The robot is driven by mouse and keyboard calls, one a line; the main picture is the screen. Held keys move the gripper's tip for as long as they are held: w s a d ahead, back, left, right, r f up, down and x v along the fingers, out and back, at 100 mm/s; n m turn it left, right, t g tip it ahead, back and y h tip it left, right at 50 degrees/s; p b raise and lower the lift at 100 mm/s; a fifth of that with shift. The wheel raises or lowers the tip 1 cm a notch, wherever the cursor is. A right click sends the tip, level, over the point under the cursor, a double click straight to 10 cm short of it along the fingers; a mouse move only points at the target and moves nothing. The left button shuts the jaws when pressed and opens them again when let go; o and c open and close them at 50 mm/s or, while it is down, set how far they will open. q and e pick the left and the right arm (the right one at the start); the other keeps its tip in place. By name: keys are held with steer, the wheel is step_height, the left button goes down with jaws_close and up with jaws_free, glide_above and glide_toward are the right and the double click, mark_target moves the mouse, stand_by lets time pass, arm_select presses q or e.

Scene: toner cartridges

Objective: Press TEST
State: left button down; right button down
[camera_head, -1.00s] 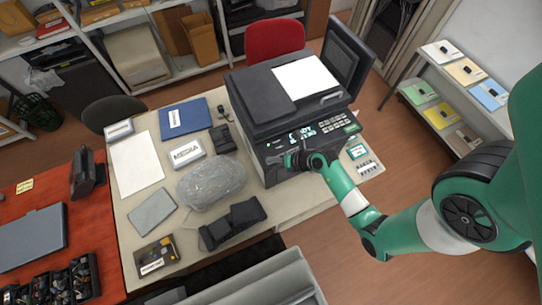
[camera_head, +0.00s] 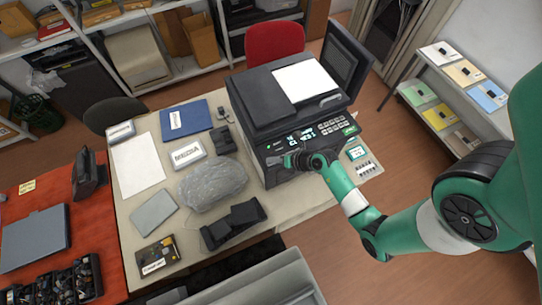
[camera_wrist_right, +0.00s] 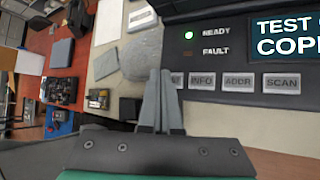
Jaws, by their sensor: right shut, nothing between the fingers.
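The dark printer (camera_head: 262,105) stands at the right end of the table, its control panel facing my right arm. My right gripper (camera_head: 290,160) is shut and empty, low in front of the panel. In the right wrist view, its closed fingertips (camera_wrist_right: 162,72) overlap the left end of a button row. The leftmost button (camera_wrist_right: 177,79) is partly hidden by the fingers, with only "ST" readable. INFO (camera_wrist_right: 202,81), ADDR (camera_wrist_right: 238,82) and SCAN (camera_wrist_right: 282,83) sit to its right. The display (camera_wrist_right: 285,40) reads "TEST" and a cut-off "COPI". I cannot tell whether the fingertips touch the button. My left gripper is not in view.
A green light (camera_wrist_right: 188,35) glows beside the ready label, and the fault light is dark. The beige table (camera_head: 160,125) holds a grey plastic-wrapped bundle (camera_head: 212,182), a blue folder (camera_head: 186,118) and a black holder (camera_head: 233,225). A red chair (camera_head: 275,42) stands behind.

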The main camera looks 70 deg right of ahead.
steer(key=shift+r, duration=2.55)
